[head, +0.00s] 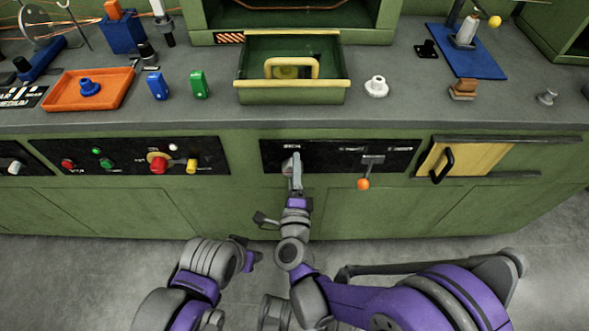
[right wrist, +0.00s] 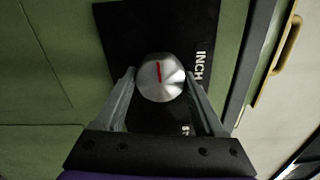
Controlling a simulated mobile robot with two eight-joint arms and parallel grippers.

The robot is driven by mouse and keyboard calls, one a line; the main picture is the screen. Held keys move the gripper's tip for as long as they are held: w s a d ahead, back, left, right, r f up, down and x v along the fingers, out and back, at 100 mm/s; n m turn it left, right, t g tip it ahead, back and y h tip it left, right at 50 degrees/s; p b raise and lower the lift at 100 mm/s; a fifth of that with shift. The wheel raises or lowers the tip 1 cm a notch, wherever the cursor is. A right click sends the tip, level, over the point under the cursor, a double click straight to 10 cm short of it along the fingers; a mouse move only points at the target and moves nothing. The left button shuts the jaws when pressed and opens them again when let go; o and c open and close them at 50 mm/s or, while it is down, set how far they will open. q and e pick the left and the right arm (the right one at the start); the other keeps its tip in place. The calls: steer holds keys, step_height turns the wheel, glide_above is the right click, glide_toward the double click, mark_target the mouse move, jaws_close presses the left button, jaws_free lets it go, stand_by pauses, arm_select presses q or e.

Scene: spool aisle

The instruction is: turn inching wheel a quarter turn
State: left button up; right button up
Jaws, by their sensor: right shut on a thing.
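The inching wheel (right wrist: 161,78) is a round silver knob with a red line on its face, set in a black panel lettered "INCH". In the right wrist view the red line runs nearly up the picture, tilted slightly left. My right gripper (right wrist: 160,88) is shut on the wheel, one grey finger on each side. In the head view my right gripper (head: 293,172) reaches the panel (head: 325,158) from below and covers much of the wheel. My left arm is low in the head view; its gripper end (head: 250,258) is small and dark, its jaws unclear.
Right of the wheel, a lever with an orange knob (head: 363,183) hangs from the same panel. Further right is a yellow door with a black handle (head: 442,165). A button panel (head: 130,160) is to the left. A green drawer (head: 290,94) stands open above.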

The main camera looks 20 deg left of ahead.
arm_select(q)
steer(key=shift+f, duration=0.1)
arm_select(e)
steer(key=shift+m, duration=0.6)
steer(key=o, duration=1.4)
steer(key=shift+c, duration=0.2)
steer(key=shift+s, duration=0.1)
